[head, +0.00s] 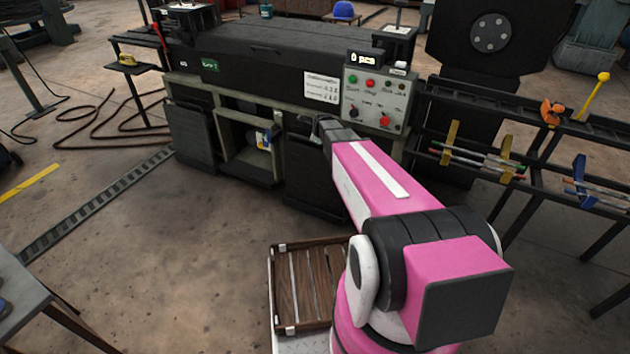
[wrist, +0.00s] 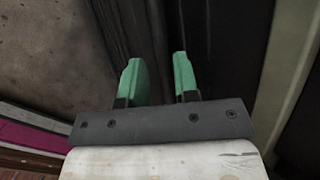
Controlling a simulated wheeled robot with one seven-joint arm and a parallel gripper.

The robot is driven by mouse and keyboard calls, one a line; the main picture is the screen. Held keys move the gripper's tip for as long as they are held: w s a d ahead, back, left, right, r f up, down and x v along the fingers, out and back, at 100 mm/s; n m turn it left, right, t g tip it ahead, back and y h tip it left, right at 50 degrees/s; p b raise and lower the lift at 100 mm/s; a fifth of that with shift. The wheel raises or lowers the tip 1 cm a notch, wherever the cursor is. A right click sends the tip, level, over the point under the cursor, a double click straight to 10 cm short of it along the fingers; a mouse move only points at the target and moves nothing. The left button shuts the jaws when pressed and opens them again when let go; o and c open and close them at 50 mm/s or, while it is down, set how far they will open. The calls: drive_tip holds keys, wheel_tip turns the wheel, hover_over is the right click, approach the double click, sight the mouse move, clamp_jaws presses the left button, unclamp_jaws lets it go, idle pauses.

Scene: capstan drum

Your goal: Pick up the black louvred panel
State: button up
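In the head view a dark panel (head: 308,178), which I take for the black louvred panel, stands upright at the front of the bench, right of an open bay. Its slats are too dark to make out, and my arm hides its right side. My gripper (head: 322,124) is at the panel's upper right, in front of the bench. In the wrist view its green fingers (wrist: 158,70) stand apart, with dark surfaces behind and between them. I see no clear grip on anything. Whether the fingers touch the panel is not clear.
A control box (head: 377,100) with buttons sits on the bench just above my gripper. A slatted wooden crate (head: 311,290) lies beside my arm's base. A black rack (head: 500,165) with rods is at the right. The floor left of the crate is clear.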

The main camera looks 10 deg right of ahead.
drive_tip(key=x, duration=0.5)
drive_tip(key=shift+d+f, duration=0.3)
drive_tip(key=shift+f, duration=0.1)
clamp_jaws()
drive_tip(key=shift+r, duration=0.1)
idle(1.0)
